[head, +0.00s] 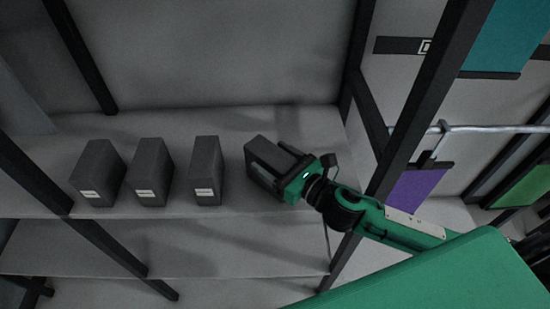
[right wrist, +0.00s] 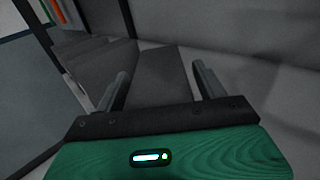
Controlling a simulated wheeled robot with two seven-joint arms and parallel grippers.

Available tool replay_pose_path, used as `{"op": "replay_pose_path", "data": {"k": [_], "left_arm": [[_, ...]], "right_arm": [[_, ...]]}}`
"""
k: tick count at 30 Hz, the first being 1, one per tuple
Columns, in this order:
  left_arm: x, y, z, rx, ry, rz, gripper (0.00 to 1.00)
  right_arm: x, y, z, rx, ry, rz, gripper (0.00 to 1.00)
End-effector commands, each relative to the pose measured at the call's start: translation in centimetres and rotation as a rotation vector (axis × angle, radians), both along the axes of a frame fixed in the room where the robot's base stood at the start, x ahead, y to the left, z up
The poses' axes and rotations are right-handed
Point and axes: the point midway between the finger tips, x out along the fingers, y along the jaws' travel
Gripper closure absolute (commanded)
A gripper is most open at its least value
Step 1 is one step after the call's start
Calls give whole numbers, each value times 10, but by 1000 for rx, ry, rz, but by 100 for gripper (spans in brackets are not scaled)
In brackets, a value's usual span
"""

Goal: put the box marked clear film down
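A dark grey box (head: 265,161) stands at the right end of the row on the upper shelf (head: 225,202), turned at an angle to the others. My right gripper (head: 281,163) reaches it from the right. In the right wrist view the box (right wrist: 160,75) lies between the two fingers of the gripper (right wrist: 160,75), with a narrow gap beside each fingertip, so the fingers look open around it. No readable label shows on this box, so I cannot confirm the clear film marking. Its base appears to be at the shelf, partly hidden. My left gripper is not in view.
Three similar dark boxes stand left of it: a left one (head: 98,172), a middle one (head: 150,170) and a right one (head: 206,170), with small unreadable white labels. Black uprights (head: 425,95) frame the shelf. A lower shelf (head: 190,250) is bare.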

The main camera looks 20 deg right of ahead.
Motion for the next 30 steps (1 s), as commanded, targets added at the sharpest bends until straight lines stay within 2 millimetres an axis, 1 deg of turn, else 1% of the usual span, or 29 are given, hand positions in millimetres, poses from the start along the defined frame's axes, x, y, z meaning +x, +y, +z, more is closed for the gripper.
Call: {"op": "replay_pose_path", "data": {"k": [7,11,12,16,24,30], "left_arm": [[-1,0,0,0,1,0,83],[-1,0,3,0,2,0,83],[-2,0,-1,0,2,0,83],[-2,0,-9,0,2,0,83],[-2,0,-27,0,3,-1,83],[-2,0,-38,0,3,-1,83]], "right_arm": [[0,0,0,0,0,0,27],[-1,0,5,0,0,0,27],[-4,-2,1,-2,1,0,27],[-18,-11,-1,-2,4,0,27],[-55,-30,-1,-2,2,1,27],[-75,-42,-1,-1,3,0,27]]}}
